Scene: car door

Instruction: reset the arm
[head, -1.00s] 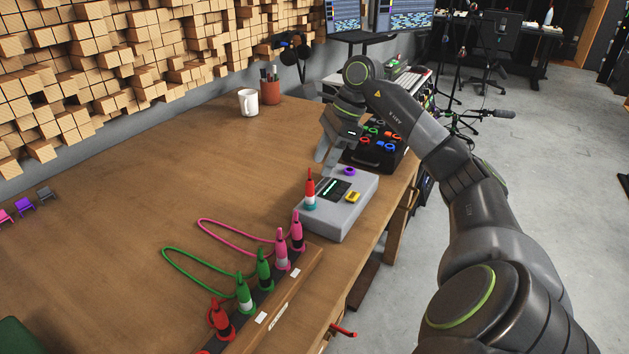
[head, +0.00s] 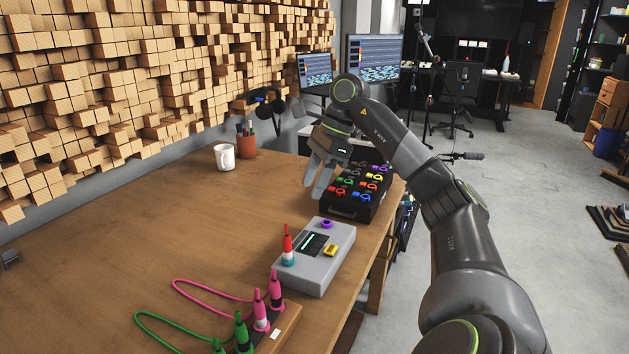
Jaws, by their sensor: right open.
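My right arm reaches in from the right side of the head view. Its gripper (head: 322,176) is open and empty, with its fingers pointing down over the table. It is above and behind the grey device box (head: 313,276), to the left of the black case (head: 362,208). No object shows between the fingers. My left gripper is out of the picture.
Pink and green cabled plugs stand in a wooden rack (head: 285,322) in front. A white mug (head: 224,158) stands at the back. The wooden table's left side is mostly clear.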

